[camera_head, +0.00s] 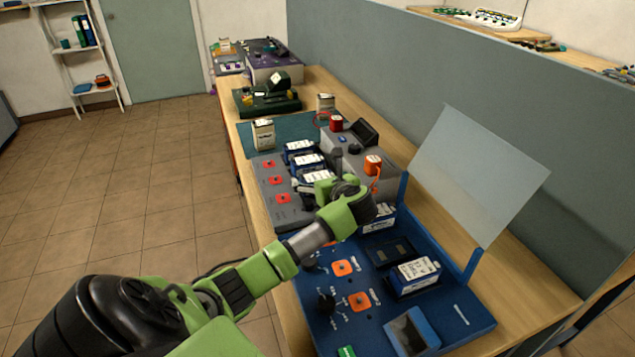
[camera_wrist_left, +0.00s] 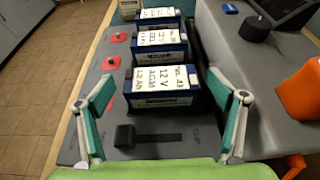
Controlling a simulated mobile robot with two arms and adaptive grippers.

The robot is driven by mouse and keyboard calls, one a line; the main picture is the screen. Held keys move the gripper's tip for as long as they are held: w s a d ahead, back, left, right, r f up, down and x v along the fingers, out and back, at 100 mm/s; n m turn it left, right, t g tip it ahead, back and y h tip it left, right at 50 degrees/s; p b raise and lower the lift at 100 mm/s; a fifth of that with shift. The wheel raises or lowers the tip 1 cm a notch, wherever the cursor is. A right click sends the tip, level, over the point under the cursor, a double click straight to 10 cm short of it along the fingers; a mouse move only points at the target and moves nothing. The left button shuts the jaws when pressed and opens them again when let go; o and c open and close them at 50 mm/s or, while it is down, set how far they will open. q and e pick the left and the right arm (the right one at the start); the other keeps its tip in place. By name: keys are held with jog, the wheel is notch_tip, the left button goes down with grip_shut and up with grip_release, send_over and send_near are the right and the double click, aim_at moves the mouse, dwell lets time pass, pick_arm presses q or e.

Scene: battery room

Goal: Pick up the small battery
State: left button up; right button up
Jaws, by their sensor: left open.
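Several blue batteries with white labels stand in a row on a grey panel (camera_head: 285,215). The nearest battery (camera_wrist_left: 160,88) reads "12 V" in the left wrist view; a middle battery (camera_wrist_left: 160,40) and a far one (camera_wrist_left: 159,17) stand behind it. My left gripper (camera_head: 318,181) is open over the near end of this row. In the left wrist view its teal-padded fingers (camera_wrist_left: 160,84) stand on either side of the nearest battery, with nothing gripped. More batteries are on the blue panel: one at front right (camera_head: 415,274) and one partly behind my arm (camera_head: 379,217). I cannot tell which is the small battery.
A clear upright cover (camera_head: 480,175) rises from the blue panel (camera_head: 450,325). An orange block (camera_head: 373,165) sits on a grey unit right of the row. A white box (camera_head: 263,134) and a green device (camera_head: 268,98) stand farther back. A grey partition borders the bench.

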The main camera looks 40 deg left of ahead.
pick_arm(q)
jog(key=shift+d, duration=0.1)
jog(key=c, duration=1.7)
jog(key=shift+r, duration=0.15)
pick_arm(e)
jog(key=shift+a, duration=0.35)
pick_arm(q)
jog(key=shift+r, duration=0.1)
